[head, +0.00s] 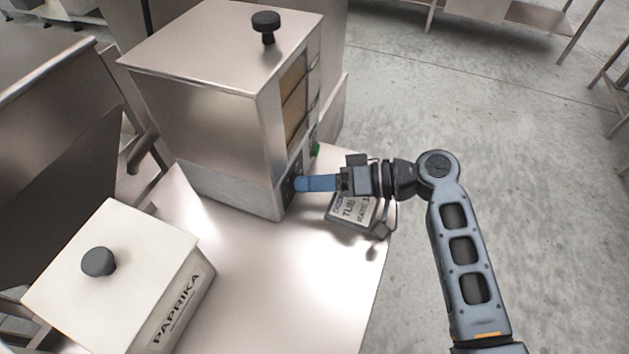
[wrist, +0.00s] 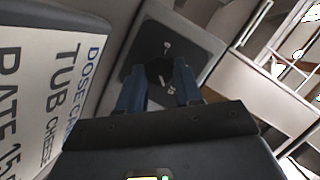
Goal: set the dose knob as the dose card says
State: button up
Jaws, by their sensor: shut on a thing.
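The dose knob (wrist: 159,71) is a small dark knob on a dark square plate (wrist: 185,38) in the wrist view. The plate carries a few pale marks that are too small to read. My gripper (wrist: 160,88) is shut on the knob, with a blue finger on each side of it. In the head view my gripper (head: 299,184) reaches the low front of the steel weigher (head: 190,120), and its fingers hide the knob. The dose card (head: 350,210) stands beside the gripper. In the wrist view the dose card (wrist: 38,75) reads TUB CHEESE and RATE 15, with the end cut off.
A white PAPRIKA tub (head: 125,265) with a dark lid knob stands at the front left of the steel table (head: 290,290). A green button (head: 316,149) is on the weigher's front. The table's right edge is close below my arm. Open concrete floor lies to the right.

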jog(key=shift+w+d+f+m+g+y, duration=0.1)
jog(key=shift+m+g+y, duration=0.3)
jog(key=shift+m, duration=0.5)
jog(key=o, duration=1)
jog(key=shift+o, duration=0.2)
jog(key=shift+s+d+r+b, duration=0.1)
jog(key=shift+d+r+b, duration=0.15)
jog(key=shift+d, duration=1)
jog(key=shift+s+d+r+b, duration=0.1)
jog(key=shift+d+r+b, duration=0.15)
jog(key=shift+d, duration=1.05)
jog(key=shift+d+r+b, duration=0.15)
jog(key=shift+d+r, duration=0.15)
jog(key=shift+d, duration=0.95)
